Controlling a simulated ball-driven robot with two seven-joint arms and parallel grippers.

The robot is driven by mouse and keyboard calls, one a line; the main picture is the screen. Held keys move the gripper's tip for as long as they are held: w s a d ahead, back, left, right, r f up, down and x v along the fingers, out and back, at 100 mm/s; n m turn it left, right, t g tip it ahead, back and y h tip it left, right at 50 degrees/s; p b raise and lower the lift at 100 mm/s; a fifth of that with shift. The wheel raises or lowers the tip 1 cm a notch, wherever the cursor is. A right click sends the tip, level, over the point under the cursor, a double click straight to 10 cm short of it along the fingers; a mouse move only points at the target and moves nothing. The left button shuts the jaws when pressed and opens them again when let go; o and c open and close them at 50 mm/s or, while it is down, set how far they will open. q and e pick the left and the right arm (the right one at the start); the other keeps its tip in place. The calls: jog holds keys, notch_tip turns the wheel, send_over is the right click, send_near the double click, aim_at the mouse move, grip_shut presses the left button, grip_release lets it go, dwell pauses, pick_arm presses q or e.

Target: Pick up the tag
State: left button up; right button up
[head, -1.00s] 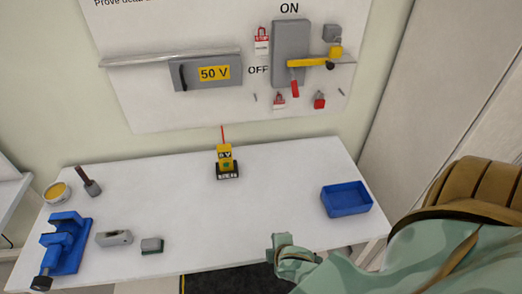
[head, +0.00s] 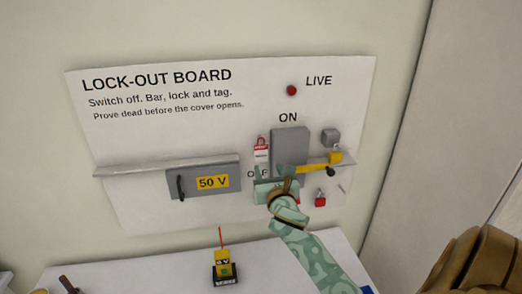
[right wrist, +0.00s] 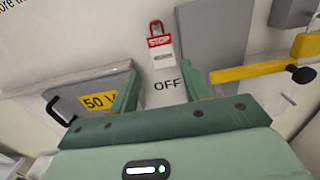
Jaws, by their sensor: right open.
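A white tag with a red "STOP" band and a red loop hangs on the lock-out board, left of the grey switch box. It shows in the head view (head: 261,148) and in the right wrist view (right wrist: 162,50). My right gripper (head: 272,172) is open in front of the board, just below the tag. In the right wrist view, its fingertips (right wrist: 160,77) stand to the left and right of the "OFF" lettering, with the tag above and between them, untouched. My left gripper is not in view.
The switch box (head: 289,148) and yellow bar (head: 312,166) stand right of the tag. The 50 V cover (head: 205,182) and its ledge (head: 125,167) lie left. A red padlock (head: 320,198) hangs lower right. A yellow tester (head: 223,265) stands on the table.

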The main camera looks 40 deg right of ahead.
aim_at(261, 151)
jog(key=x, duration=1)
jog(key=shift+f+p, duration=0.3)
jog(key=shift+p, duration=0.05)
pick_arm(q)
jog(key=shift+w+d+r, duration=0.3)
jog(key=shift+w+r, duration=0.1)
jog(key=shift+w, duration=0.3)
pick_arm(e)
jog(key=shift+s, duration=0.1)
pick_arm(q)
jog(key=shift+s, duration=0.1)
pick_arm(e)
jog(key=c, duration=0.6)
